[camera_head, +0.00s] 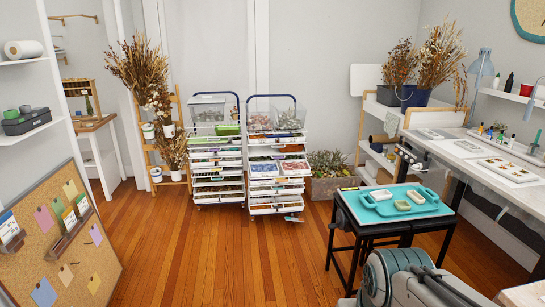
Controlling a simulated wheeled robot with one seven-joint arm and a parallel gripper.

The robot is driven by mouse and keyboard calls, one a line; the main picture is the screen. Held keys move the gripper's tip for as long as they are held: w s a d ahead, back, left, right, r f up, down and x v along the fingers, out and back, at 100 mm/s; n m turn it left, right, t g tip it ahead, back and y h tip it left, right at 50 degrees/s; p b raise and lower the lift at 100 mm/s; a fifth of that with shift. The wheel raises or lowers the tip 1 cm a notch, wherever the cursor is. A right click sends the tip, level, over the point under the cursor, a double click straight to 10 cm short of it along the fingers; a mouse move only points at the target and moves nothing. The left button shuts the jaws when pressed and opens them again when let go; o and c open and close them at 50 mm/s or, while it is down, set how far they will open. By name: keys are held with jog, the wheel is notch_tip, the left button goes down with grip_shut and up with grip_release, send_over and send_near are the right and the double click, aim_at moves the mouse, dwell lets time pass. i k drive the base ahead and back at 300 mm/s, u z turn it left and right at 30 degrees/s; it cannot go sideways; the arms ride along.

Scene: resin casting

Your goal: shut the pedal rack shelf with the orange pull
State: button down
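Two wheeled racks with dark blue frames and many thin white shelves stand side by side in the middle, a left rack (218,188) and a right rack (277,198). A small grey and teal piece that looks like a pedal (293,218) sits low at the right rack's front right corner. A shelf with blue-lined bins (264,169) sticks out from the right rack, at mid height. I cannot make out for certain which shelf has an orange pull. Part of my own arm (392,278) shows at the bottom right, far from the racks. My gripper is not visible.
A black-legged stand (345,238) with a turquoise tray (377,214) stands between my arm and the workbench (460,149). A planter (324,187) is right of the racks. A corkboard (28,262) leans at the left. The wooden floor (220,265) before the racks is clear.

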aim_at(295, 157)
jog(key=u, duration=0.05)
jog(key=i, duration=1.75)
jog(key=u, duration=0.4)
jog(key=i, duration=2.2)
jog(key=u, duration=0.25)
